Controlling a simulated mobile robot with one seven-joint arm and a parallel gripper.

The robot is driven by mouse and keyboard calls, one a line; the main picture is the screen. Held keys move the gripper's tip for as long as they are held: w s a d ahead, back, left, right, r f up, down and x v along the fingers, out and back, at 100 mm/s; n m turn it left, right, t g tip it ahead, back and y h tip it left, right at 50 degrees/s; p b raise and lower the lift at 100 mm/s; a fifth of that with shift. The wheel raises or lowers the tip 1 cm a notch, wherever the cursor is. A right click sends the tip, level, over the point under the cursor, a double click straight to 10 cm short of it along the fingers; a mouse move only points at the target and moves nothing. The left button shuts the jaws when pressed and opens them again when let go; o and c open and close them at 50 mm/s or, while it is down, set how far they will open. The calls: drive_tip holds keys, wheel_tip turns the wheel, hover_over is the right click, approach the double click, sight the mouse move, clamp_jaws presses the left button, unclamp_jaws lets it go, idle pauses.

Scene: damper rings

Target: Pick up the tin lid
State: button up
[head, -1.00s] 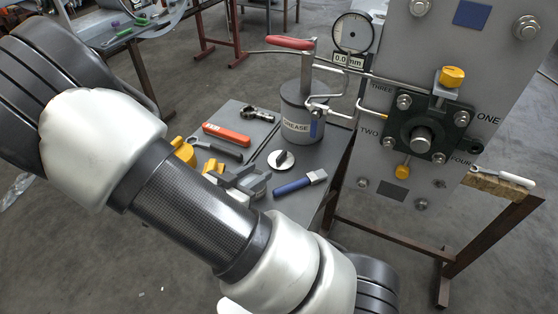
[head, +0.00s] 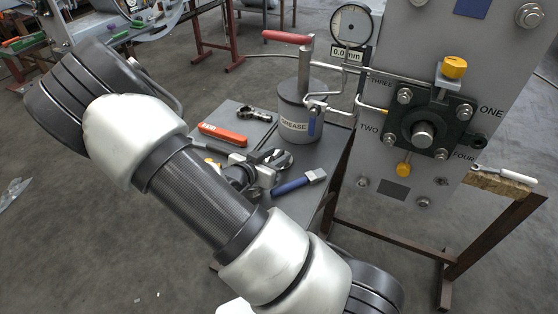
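The tin lid (head: 285,163) is a dark round disc lying on the grey table top, in front of the grease tin (head: 297,118). My gripper (head: 268,165) is at the lid's left and front side and hides part of it. Its fingertips overlap the lid in this view. I cannot tell whether they touch it or how far they are apart. The lid lies flat as far as I can see.
A blue-handled tool (head: 297,184) lies just right of my gripper. An orange-red tool (head: 222,135) and a dark clamp-like part (head: 254,113) lie behind. The grey panel with the square flange (head: 432,125) stands to the right, with thin pipes toward the tin.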

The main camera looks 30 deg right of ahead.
sight(274, 158)
clamp_jaws()
drive_tip(key=shift+r, duration=0.1)
drive_tip(key=shift+r, duration=0.35)
wheel_tip(274, 158, up, 9)
drive_tip(key=p, duration=0.4)
drive_tip(key=s+a+p, duration=0.5)
drive_tip(key=s+a, duration=0.1)
drive_tip(key=a, duration=0.6)
drive_tip(key=shift+s+r, duration=0.15)
